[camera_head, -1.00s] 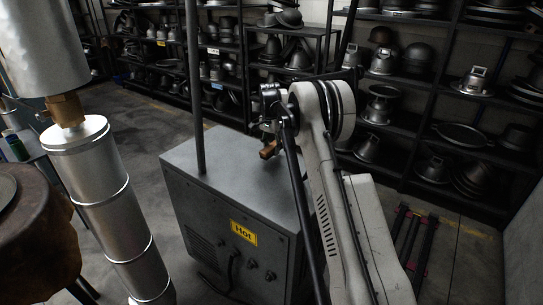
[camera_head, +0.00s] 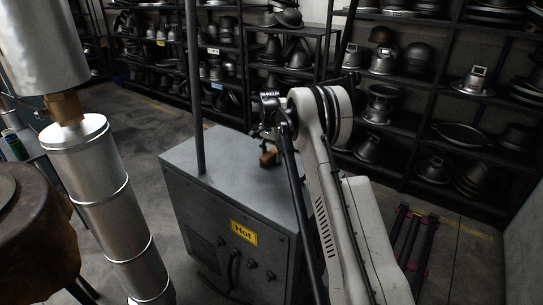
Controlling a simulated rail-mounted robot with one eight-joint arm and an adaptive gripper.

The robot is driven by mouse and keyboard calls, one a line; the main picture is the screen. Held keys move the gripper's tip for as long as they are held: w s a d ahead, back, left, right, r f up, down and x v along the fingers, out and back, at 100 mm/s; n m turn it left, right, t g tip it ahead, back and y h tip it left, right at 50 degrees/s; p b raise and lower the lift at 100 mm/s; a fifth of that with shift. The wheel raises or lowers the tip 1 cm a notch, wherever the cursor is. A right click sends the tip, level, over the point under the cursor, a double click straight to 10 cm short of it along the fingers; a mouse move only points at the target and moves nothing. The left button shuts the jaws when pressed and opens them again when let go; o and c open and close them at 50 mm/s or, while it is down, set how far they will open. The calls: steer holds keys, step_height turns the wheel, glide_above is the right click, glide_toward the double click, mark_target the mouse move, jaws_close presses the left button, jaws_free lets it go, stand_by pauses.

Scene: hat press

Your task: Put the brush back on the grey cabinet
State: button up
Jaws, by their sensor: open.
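The grey cabinet (camera_head: 228,175) stands in the middle, with a yellow "Hot" label on its front. The brush (camera_head: 268,158) shows as a small brown wooden piece at the back right of the cabinet top, just below my gripper (camera_head: 266,136). My gripper is open. The arm partly hides the fingers and the brush. The brush appears to be at the top surface, but I cannot tell whether it touches the fingers.
A dark pole (camera_head: 194,90) rises from the cabinet's left part. A silver pipe (camera_head: 105,190) and a rusty round drum (camera_head: 35,225) stand at left. Shelves (camera_head: 440,95) with metal hat moulds line the back. The cabinet top's front left is clear.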

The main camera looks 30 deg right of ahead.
mark_target(271, 152)
steer(key=shift+r, duration=0.15)
step_height(271, 152, up, 12)
steer(key=p, duration=0.1)
steer(key=s+a+r+n+t, duration=0.2)
steer(key=s+a+r+n, duration=0.1)
steer(key=s+a+r, duration=0.6)
steer(key=s+a+r+n+t, duration=0.25)
steer(key=s+a+r, duration=0.35)
steer(key=s+r, duration=0.4)
steer(key=s+a+n, duration=0.2)
steer(key=s+a, duration=0.1)
steer(key=s, duration=0.5)
steer(key=s+a+n, duration=0.2)
steer(key=s+a, duration=0.1)
steer(key=s, duration=0.4)
steer(key=s+a+f+n+t, duration=0.1)
steer(key=s+a+f, duration=0.1)
steer(key=s+f, duration=0.2)
steer(key=s+a+f+n+t, duration=0.1)
steer(key=s+f, duration=0.4)
steer(key=s, duration=0.6)
steer(key=shift+a+f+n+t, duration=0.2)
steer(key=shift+a+n+t, duration=0.15)
steer(key=shift+n+t, duration=0.2)
